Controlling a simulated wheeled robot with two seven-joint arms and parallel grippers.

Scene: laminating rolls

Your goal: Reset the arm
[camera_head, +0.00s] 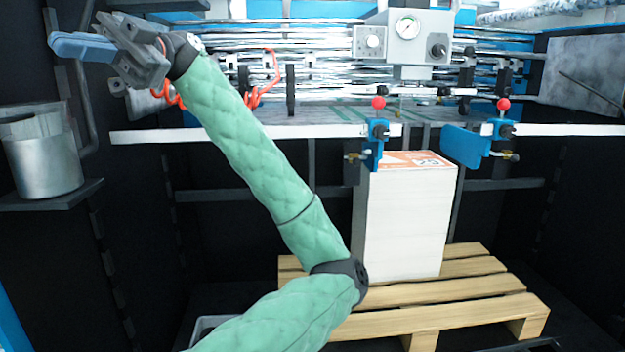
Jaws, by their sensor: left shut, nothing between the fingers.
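My left arm (250,145), in a green quilted sleeve, comes in from the bottom left, bends at an elbow near the pallet and reaches to the upper left. My left gripper (68,45) is at its end, near the top left corner, raised above a metal cup. Its blue fingers are together with nothing between them. My right arm and right gripper are not in the picture.
A stack of paper (405,225) stands on a wooden pallet (440,315) below the machine. A gauge box (407,40) and rollers are behind. Blue clamps (376,145) with red knobs flank the stack's top. A metal cup (42,160) sits on a left shelf (50,198).

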